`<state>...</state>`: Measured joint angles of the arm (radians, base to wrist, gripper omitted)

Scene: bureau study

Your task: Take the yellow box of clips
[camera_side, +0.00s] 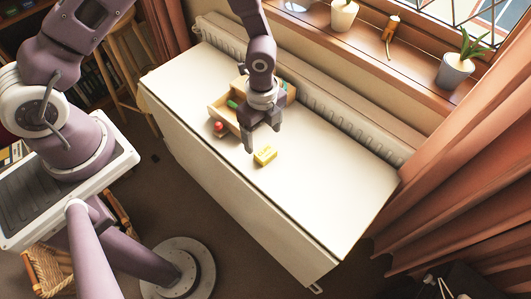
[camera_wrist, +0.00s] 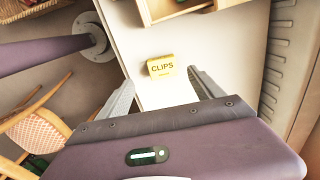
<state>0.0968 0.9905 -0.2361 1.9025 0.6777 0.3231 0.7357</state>
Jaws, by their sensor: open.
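The yellow box of clips (camera_side: 265,156) lies on the white table (camera_side: 320,200), near its left long edge in the side view. In the wrist view the box (camera_wrist: 161,67) shows the word CLIPS and sits beyond and between my fingertips. My gripper (camera_side: 262,143) is open and empty, above and just behind the box in the side view. The two fingers also show in the wrist view (camera_wrist: 162,78), spread apart. Nothing hides the box there.
A wooden organiser (camera_side: 222,106) with green items stands behind my gripper, with a small red object (camera_side: 219,127) at its near side. A radiator (camera_side: 340,115) runs along the table's far side. The table's near right part is clear.

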